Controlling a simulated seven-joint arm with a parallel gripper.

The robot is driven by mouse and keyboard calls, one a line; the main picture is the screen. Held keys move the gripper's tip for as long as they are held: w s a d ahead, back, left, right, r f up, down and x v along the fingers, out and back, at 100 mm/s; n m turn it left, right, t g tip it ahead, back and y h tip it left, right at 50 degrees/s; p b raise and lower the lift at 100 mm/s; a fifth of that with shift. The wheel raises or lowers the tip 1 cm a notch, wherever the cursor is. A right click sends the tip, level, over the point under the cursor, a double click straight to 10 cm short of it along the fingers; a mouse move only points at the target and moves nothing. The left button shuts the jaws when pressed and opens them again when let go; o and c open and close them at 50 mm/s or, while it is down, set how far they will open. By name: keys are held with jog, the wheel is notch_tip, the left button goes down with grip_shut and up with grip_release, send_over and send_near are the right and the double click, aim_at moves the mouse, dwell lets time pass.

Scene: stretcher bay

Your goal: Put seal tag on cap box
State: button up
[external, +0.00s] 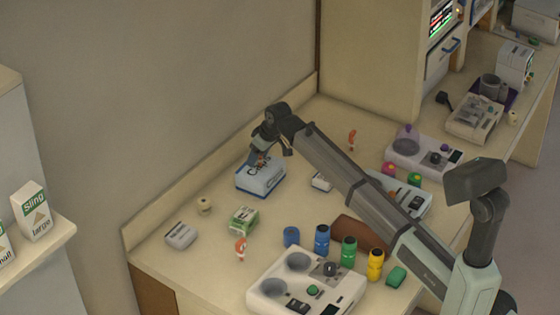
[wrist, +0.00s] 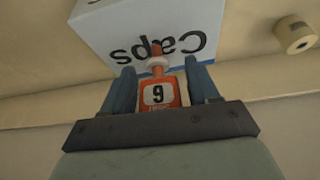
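The cap box (external: 261,178), white and blue with "Caps" on its side, stands on the counter near the back wall. It also shows in the wrist view (wrist: 140,28), with its lettering upside down. My gripper (external: 259,157) is at the box's top, at its wall side. The tag's narrow end overlaps the box in that view. I cannot tell whether the tag touches the box.
Orange-and-white tags stand at the front (external: 240,248) and back (external: 351,140) of the counter. A green box (external: 243,220), a grey box (external: 181,236) and a beige roll (external: 204,206) lie left. Several coloured jars and a white device (external: 262,291) fill the front right.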

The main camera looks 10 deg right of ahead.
jog(key=shift+o, duration=0.5)
jog(key=shift+r, duration=0.1)
jog(key=shift+r, duration=0.2)
jog(key=v, duration=1.1)
jog(key=shift+d+r, duration=0.15)
jog(key=shift+r, duration=0.15)
